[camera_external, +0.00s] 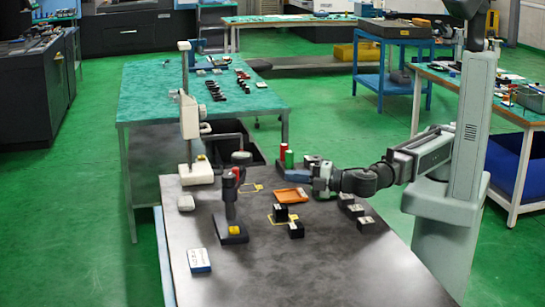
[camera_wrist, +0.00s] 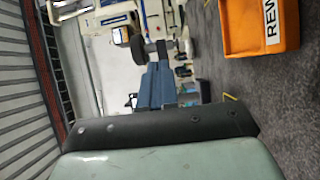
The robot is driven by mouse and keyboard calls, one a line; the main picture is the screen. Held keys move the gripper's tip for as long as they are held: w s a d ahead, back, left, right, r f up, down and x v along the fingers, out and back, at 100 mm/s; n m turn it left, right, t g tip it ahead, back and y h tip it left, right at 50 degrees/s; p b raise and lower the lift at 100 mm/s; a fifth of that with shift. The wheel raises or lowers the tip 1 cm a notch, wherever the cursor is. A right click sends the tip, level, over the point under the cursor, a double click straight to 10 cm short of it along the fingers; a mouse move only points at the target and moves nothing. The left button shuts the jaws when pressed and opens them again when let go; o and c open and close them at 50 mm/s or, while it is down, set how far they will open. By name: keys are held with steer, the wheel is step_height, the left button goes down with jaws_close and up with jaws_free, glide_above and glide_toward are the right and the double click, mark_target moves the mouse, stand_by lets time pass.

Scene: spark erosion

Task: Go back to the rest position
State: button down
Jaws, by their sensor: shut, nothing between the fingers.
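My gripper (camera_external: 319,186) is at the end of my arm, which reaches in from the right over the dark table (camera_external: 300,275). It is shut and empty, just right of the orange tray (camera_external: 290,196). The tray also shows at upper right of the wrist view (camera_wrist: 258,25), with a white label whose letters read "REW" and are cut off. Part of my gripper's body fills the bottom of the wrist view. My fingertips are too small to make out clearly in the outside view.
A blue vise-like object (camera_external: 293,175) lies close left of my gripper. Red and green cylinders stand behind it. Black blocks (camera_external: 296,230) lie in front and to the right. A dark stand (camera_external: 232,232) and a tall white gauge (camera_external: 190,125) stand left.

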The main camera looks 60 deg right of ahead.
steer(key=shift+v, duration=1.5)
steer(key=shift+d, duration=0.1)
steer(key=shift+w, duration=0.15)
